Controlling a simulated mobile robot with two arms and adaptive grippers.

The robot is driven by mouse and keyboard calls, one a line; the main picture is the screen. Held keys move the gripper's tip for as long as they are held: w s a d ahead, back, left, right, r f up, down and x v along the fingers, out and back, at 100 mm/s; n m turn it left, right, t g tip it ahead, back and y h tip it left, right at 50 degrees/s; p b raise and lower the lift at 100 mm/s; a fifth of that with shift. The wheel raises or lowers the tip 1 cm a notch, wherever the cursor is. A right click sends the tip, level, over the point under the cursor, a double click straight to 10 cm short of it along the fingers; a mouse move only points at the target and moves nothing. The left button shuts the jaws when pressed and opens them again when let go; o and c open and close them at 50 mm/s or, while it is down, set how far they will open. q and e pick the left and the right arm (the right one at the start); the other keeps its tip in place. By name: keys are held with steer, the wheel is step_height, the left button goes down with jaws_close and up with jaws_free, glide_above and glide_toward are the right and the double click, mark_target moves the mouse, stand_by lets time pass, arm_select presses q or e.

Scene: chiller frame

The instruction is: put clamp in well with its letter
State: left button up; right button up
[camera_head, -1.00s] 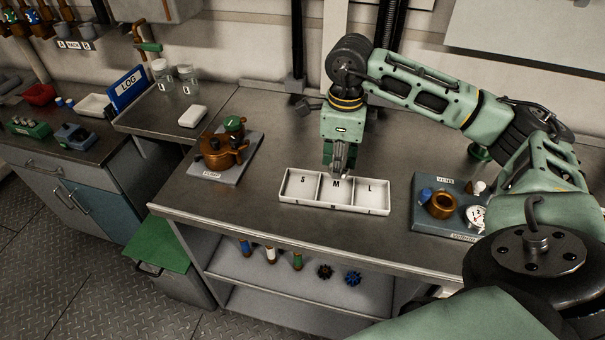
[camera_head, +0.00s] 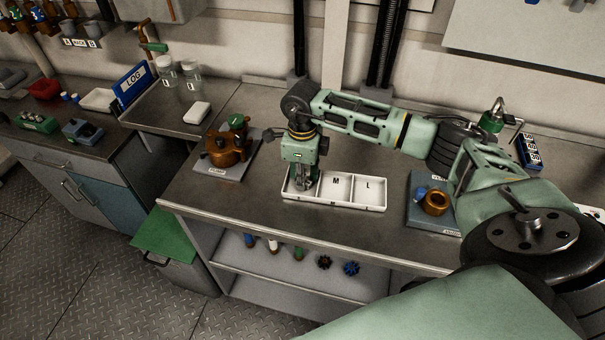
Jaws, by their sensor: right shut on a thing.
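The white tray (camera_head: 336,205) on the steel bench has three wells in a row. The middle well (camera_head: 337,187) is marked M and the right well (camera_head: 367,190) is marked L. My right gripper (camera_head: 302,184) points down at the left well, hiding its letter. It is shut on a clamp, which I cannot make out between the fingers. I cannot tell whether the clamp touches the well floor. The M and L wells look empty. My left gripper is not in view.
A copper pump (camera_head: 226,148) on a grey plate stands left of the tray. A blue-grey plate (camera_head: 420,205) with a copper ring (camera_head: 437,201) lies to the right. Bottles and knobs stand on the lower shelf (camera_head: 285,275). The bench front is clear.

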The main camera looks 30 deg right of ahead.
steer(key=shift+f, duration=0.1)
steer(key=o, duration=1)
steer(key=shift+r, duration=0.45)
step_height(320, 180, up, 12)
steer(key=b, duration=0.4)
steer(key=shift+f, duration=0.25)
steer(key=shift+a+f, duration=0.1)
